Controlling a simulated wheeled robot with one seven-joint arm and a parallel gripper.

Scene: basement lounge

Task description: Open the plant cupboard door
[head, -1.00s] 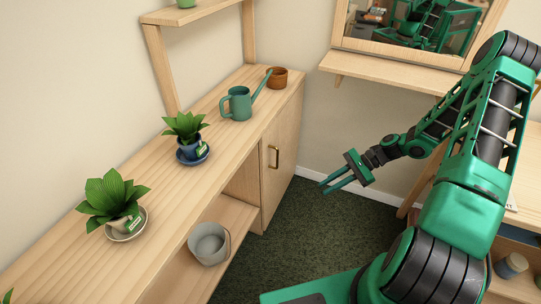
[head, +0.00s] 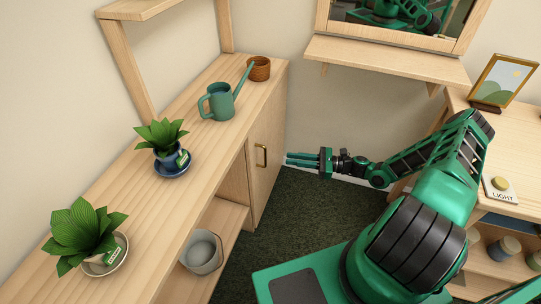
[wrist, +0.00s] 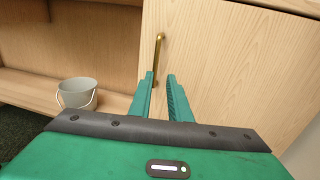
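The plant cupboard door (head: 268,155) is a light wood panel at the far end of the low cabinet, and it is shut. Its brass bar handle (head: 261,155) stands upright near the door's left edge. In the wrist view the door (wrist: 230,60) fills the upper right, with the handle (wrist: 158,52) just beyond the fingertips. My gripper (head: 288,159) is to the right of the handle, pointing at it, with a gap between. In the wrist view the gripper (wrist: 160,82) has its green fingers apart with nothing between them.
A grey bucket (head: 202,251) sits on the open shelf left of the door. Potted plants, a watering can (head: 220,101) and a brown pot (head: 259,68) stand on the cabinet top. A wall shelf (head: 385,62) is above my arm. Dark carpet (head: 310,215) lies clear below.

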